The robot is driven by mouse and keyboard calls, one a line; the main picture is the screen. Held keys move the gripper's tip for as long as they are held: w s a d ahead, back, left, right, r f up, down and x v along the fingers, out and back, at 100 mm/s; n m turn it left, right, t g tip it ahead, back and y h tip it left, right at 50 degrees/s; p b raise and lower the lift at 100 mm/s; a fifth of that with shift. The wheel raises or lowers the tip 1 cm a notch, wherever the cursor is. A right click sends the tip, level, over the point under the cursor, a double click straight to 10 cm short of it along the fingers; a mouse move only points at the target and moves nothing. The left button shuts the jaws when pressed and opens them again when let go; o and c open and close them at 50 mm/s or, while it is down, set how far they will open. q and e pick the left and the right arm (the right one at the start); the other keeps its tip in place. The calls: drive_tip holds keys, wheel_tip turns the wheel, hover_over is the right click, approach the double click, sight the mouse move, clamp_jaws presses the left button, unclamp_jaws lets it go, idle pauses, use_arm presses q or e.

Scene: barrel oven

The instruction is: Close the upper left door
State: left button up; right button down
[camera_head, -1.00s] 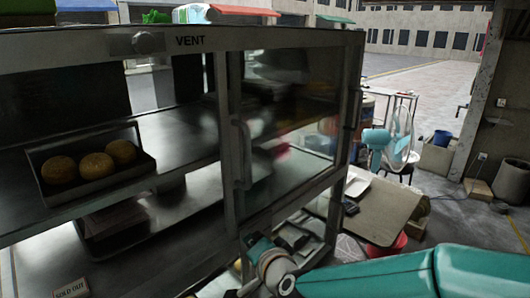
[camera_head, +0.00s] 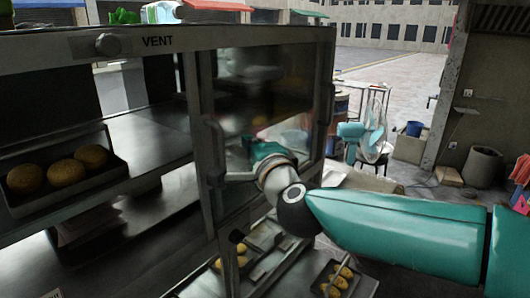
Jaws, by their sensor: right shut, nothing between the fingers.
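The metal cabinet (camera_head: 290,30) marked VENT has an uncovered upper left compartment, with its shelf showing. A framed glass door pane (camera_head: 262,95) covers the upper right part. One vertical handle (camera_head: 212,140) stands at the pane's left edge, another (camera_head: 326,103) at its right edge. I cannot tell whether the upper left door is slid behind this pane. My right gripper (camera_head: 234,177) is shut and empty in front of the pane, close to the lower end of the left handle. I cannot tell if it touches it. My left gripper is not in view.
A tray (camera_head: 108,178) of buns (camera_head: 62,172) stands on the left shelf. More trays with buns (camera_head: 335,280) lie below, under my right arm. A fan (camera_head: 365,140) and a bin (camera_head: 482,165) stand at the right. Open floor lies behind.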

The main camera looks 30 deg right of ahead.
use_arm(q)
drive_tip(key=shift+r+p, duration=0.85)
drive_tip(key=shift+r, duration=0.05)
use_arm(e)
drive_tip(key=a, duration=0.3)
drive_tip(key=shift+a, duration=0.4)
